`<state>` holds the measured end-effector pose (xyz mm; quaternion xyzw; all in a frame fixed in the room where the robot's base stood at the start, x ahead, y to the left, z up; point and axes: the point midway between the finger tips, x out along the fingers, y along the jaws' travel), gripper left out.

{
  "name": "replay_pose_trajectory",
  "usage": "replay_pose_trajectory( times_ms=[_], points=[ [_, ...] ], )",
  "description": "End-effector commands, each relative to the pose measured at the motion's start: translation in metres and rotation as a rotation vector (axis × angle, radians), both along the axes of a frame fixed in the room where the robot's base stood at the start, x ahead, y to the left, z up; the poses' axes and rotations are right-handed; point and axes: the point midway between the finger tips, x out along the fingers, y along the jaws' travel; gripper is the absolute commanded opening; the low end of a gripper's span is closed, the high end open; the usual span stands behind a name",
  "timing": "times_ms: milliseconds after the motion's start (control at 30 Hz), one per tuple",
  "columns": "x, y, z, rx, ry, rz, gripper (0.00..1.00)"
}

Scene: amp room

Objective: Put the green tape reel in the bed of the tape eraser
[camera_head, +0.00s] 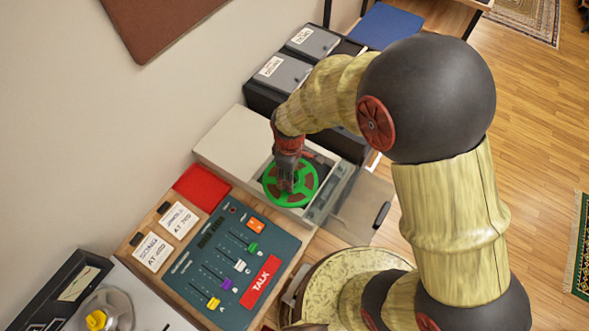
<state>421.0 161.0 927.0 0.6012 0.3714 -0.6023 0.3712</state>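The green tape reel (271,188), with brown gaps between its spokes, shows at the front part of a pale box-shaped unit (232,137), which looks like the tape eraser. The reel overlaps a recessed bed (327,163) in that unit. I cannot tell whether it rests in the bed or hangs just above it. My gripper (287,186) points down at the middle of the reel, with its fingertips at the hub. The fingers hide the hub, and the view does not show clearly whether they are closed on it.
A mixing console (228,262) with coloured faders stands in front, with a red block (202,187) beside the eraser. Dark boxes with labels (278,73) stand behind. A clear panel (358,203) with a dark handle juts out at the right. Wooden floor (535,130) lies beyond.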

Motion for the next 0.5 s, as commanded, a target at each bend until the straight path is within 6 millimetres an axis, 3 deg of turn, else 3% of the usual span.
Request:
replay_pose_trajectory(
  times_ms=[100,233,500],
  points=[
    [0.027,-0.007,-0.014,0.000,0.000,-0.004,0.09],
    [0.046,-0.012,-0.037,0.000,0.001,-0.003,0.09],
    [0.067,-0.017,-0.061,0.000,-0.001,-0.002,0.09]
  ],
)
